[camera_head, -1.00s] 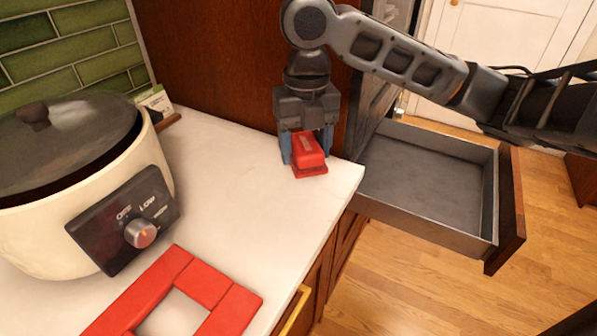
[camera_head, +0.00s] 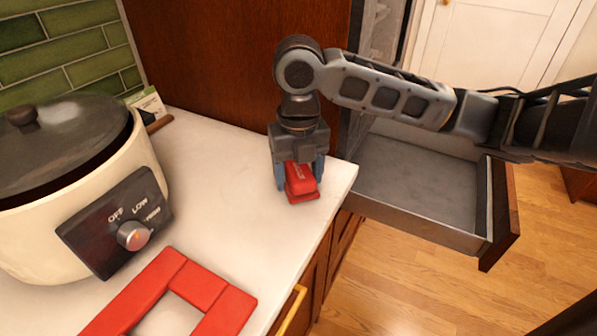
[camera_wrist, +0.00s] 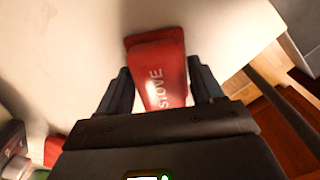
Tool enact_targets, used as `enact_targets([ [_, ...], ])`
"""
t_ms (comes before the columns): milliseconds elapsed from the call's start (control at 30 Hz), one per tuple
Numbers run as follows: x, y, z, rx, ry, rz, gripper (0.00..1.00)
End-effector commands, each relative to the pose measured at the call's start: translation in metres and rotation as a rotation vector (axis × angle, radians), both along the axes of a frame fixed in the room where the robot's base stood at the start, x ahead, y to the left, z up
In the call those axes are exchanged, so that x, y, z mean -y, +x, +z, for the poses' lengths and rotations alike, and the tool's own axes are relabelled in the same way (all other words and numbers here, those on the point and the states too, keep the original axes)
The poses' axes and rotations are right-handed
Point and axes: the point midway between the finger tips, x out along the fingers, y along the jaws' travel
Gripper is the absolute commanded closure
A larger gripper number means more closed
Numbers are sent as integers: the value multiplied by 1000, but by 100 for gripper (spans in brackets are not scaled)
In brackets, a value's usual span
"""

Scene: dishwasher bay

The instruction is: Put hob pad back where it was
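A red block-like pad lettered "STOVE" (camera_wrist: 163,80) is between the fingers of my gripper (camera_wrist: 162,88) in the wrist view. In the head view this red pad (camera_head: 301,182) is low over the white counter, near its right edge; I cannot tell whether its base touches. My gripper (camera_head: 300,178) points down and appears shut on the pad, one finger on each side. A red rectangular frame (camera_head: 215,293) lies on the counter in front of the cooker.
A cream slow cooker (camera_head: 40,225) with a dark lid stands at the left. An open, empty grey drawer (camera_head: 420,190) juts out right of the counter. A brown wood panel (camera_head: 220,60) rises behind. The counter's middle (camera_head: 215,200) is clear.

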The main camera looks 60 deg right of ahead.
Motion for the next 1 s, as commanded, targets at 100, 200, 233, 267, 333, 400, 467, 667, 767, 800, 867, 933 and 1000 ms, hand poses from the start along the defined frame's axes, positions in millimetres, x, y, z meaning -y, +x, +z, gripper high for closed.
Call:
enact_targets([
  [100, 0, 0, 1, 0, 0, 0, 22],
  [200, 0, 0, 1, 0, 0, 0, 12],
  [233, 0, 0, 1, 0, 0, 0, 12],
  [267, 0, 0, 1, 0, 0, 0, 12],
  [333, 0, 0, 1, 0, 0, 0, 12],
  [400, 0, 0, 1, 0, 0, 0, 12],
  [467, 0, 0, 2, 0, 0, 0, 12],
  [667, 0, 1, 18, 2, -1, 2, 12],
  [767, 0, 1, 38, 3, -3, 2, 12],
  [800, 0, 1, 47, 3, -3, 2, 12],
  [867, 0, 1, 60, 4, -3, 2, 12],
  [933, 0, 1, 74, 2, -2, 2, 12],
  [1000, 0, 1, 88, 2, -2, 1, 12],
])
